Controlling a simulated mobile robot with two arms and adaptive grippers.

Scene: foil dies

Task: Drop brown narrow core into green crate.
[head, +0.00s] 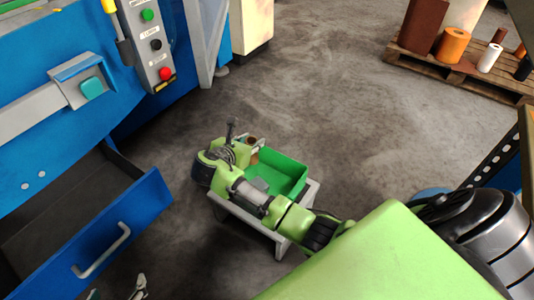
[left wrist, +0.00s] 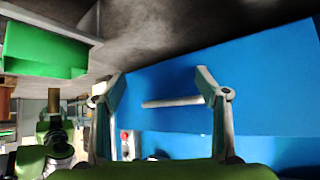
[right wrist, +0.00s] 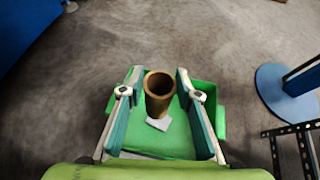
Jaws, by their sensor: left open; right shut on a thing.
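The brown narrow core (right wrist: 159,92) is an open tube between the fingers of my right gripper (right wrist: 158,80), which is shut on it. In the head view the core (head: 251,141) shows small at the gripper, over the far left part of the green crate (head: 290,172). The crate also shows beneath the core in the right wrist view (right wrist: 172,143) and at the upper left of the left wrist view (left wrist: 40,50). My left gripper (head: 134,289) is open and empty at the bottom of the head view; its spread fingers show in the left wrist view (left wrist: 158,85).
The crate sits on a grey stand (head: 295,225). A blue drawer (head: 125,240) stands open at the left, below a blue machine with a button panel (head: 150,45). A pallet (head: 465,75) with rolls is at the back right. The floor between is clear.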

